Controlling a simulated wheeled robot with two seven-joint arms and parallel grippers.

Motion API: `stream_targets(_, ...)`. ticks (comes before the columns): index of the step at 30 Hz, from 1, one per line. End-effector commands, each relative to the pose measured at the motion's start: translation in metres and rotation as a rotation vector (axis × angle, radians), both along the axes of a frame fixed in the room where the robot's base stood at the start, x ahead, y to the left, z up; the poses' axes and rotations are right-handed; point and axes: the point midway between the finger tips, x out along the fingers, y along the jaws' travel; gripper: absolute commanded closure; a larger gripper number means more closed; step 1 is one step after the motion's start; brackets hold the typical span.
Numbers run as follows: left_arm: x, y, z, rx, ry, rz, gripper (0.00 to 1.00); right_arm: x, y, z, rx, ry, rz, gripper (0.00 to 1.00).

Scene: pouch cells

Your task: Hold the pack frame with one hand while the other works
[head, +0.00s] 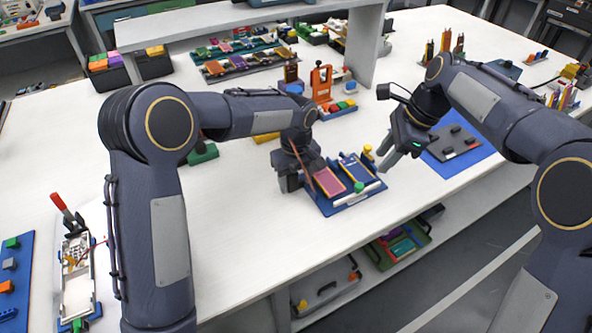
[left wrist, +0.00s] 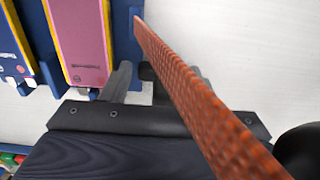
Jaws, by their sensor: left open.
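The blue pack frame (head: 335,208) lies on the white table in the head view, with a pink pouch cell (head: 328,181) and a dark blue cell (head: 355,167) side by side in it. My left gripper (head: 291,184) is open at the frame's left side. In the left wrist view its fingers (left wrist: 136,82) are close to the blue edge of the frame (left wrist: 126,22), beside the pink cell (left wrist: 80,40); I cannot tell whether they touch. An orange-brown textured strip (left wrist: 195,100) crosses in front and hides part of them. My right gripper (head: 388,163) is above the table, right of the frame, apart from it.
A blue mat (head: 462,166) with a dark grey plate lies at the right. An orange clamp stand (head: 321,85) and a green block (head: 203,154) stand behind the frame. A white fixture with a red handle (head: 74,270) is at the far left. The table's front edge is close.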

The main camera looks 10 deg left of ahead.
Motion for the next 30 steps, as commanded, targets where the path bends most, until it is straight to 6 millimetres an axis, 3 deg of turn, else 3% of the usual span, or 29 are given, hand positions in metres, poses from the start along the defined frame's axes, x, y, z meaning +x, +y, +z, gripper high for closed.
stream_targets(8, 0.0000, -0.0001, -0.0023, -0.001, -0.001, 0.000, 0.45, 0.0000, 0.0000, 0.0000, 0.000, 0.000, 0.000, 0.64)
stream_targets(18, 0.0000, -0.0003, -0.0020, -0.001, -0.001, -0.001, 0.84, 0.0000, 0.0000, 0.0000, 0.000, 0.000, 0.000, 0.64)
stream_targets(26, 0.0000, -0.0003, -0.0018, -0.001, -0.001, -0.001, 0.84, 0.0000, 0.0000, 0.0000, 0.000, 0.000, 0.000, 0.64)
stream_targets(30, 0.0000, -0.0003, -0.0018, -0.001, -0.001, -0.001, 0.84, -0.0033, 0.0030, -0.0010, -0.024, -0.009, 0.045, 0.79)
